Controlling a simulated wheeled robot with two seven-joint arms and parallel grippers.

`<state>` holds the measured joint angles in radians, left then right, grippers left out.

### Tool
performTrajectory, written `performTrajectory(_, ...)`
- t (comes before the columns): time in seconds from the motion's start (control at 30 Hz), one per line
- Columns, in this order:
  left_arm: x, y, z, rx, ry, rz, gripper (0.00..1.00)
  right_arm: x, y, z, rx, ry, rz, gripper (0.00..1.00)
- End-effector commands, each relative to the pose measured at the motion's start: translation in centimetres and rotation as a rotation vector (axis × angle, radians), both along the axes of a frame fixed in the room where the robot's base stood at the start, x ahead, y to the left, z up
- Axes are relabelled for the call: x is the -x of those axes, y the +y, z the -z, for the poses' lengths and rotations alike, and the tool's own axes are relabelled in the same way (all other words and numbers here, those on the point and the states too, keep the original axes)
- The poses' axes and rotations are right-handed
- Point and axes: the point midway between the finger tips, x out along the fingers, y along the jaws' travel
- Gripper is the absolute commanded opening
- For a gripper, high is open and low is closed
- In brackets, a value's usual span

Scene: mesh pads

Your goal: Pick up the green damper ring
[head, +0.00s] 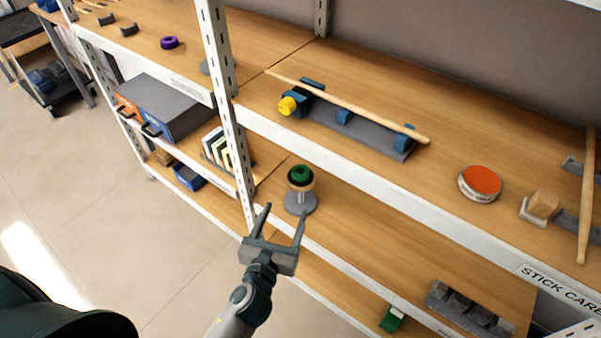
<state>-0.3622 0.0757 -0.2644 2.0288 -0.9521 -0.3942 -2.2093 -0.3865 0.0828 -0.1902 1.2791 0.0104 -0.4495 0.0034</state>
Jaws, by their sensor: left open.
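The green damper ring (301,173) sits at the top of a small stand (301,202) on the middle shelf. A dark ring and a tan ring show just under it on the same stand. My left gripper (285,211) is open and empty, its two fingers pointing up toward the stand. In the picture the fingertips are below the green ring, and the right fingertip is close to the stand's grey base. I cannot tell the exact depth gap. My right gripper does not show.
A white shelf post (222,90) rises just left of the stand. The upper shelf (370,185) overhangs behind it, holding a drumstick (350,105) on a blue-and-grey holder and an orange-topped tin (480,182). A grey slotted block (468,309) lies farther right. The middle shelf between is clear.

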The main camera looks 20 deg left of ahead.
Motion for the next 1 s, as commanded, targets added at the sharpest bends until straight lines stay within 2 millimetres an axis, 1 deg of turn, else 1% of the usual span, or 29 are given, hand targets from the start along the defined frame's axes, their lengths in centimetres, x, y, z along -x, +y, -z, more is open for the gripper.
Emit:
performTrajectory(0.27,-0.1,0.0,0.1,0.003,0.001,0.0,0.65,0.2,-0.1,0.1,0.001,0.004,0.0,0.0)
performTrajectory(0.37,-0.5,0.0,0.1,0.003,0.001,0.0,0.65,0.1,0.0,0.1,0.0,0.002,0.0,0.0)
performTrajectory(0.47,-1.5,0.1,0.2,0.004,0.0,-0.002,0.65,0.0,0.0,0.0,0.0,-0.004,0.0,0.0)
performTrajectory(0.57,-2.9,0.2,0.3,0.005,0.0,-0.002,0.65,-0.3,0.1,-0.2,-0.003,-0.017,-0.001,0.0)
performTrajectory(0.83,-7.7,0.4,1.1,0.006,0.001,-0.002,0.65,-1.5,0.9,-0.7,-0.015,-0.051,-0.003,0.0)
performTrajectory(1.0,-10.4,0.5,1.5,0.006,0.001,-0.001,0.65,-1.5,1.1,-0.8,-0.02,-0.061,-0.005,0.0)
